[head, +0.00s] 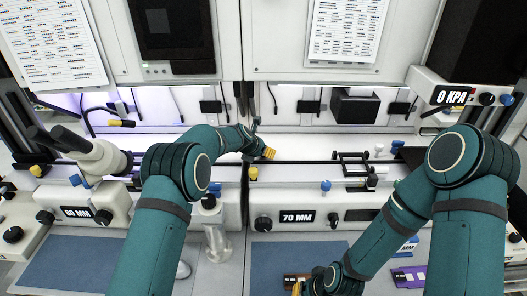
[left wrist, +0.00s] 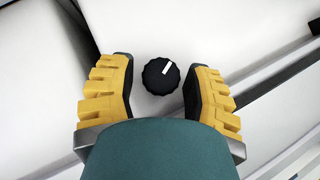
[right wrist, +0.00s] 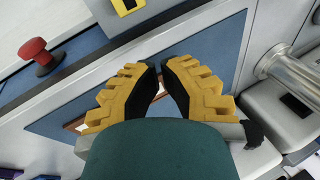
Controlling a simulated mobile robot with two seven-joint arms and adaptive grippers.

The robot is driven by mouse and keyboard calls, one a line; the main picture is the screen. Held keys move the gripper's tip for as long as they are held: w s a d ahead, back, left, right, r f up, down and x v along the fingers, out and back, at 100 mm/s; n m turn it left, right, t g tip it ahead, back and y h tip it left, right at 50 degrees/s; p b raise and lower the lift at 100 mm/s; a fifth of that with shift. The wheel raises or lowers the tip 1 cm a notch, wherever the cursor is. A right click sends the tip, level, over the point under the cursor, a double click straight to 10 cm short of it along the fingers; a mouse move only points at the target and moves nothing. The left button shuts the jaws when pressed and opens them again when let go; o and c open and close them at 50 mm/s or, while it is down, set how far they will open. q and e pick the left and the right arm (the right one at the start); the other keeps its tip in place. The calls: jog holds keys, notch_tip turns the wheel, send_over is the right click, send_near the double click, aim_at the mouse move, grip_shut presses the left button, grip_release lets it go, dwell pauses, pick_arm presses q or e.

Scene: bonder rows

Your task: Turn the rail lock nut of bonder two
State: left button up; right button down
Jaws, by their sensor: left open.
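In the left wrist view a round black ribbed nut or knob (left wrist: 161,76) with a white line sits on a white surface. My left gripper (left wrist: 160,82) is open, one finger on each side of it, with a visible gap to both. In the head view my left gripper (head: 265,152) is above the rail at the middle of the bench; the black knob is hidden there. The bonder marked 70 MM (head: 297,217) is just below and right. My right gripper (right wrist: 160,72) is low over the blue mat, its fingertips close together; whether they meet is unclear.
Black rails (head: 310,162) run across the bench. A yellow knob (head: 253,173) and a blue knob (head: 326,185) stand nearby. A black frame (head: 354,165) is on the right. A brown labelled block (right wrist: 76,125) lies by my right gripper. A red button (right wrist: 36,52) stands left in that view.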

pick_arm(q)
jog(key=shift+w+d+f, duration=0.15)
jog(key=shift+w+f, duration=0.05)
jog(key=shift+f, duration=0.1)
grip_shut()
jog(key=shift+m+g+h+b, duration=0.3)
jog(key=shift+m+g+h, duration=0.15)
jog(key=shift+m, duration=0.35)
grip_release()
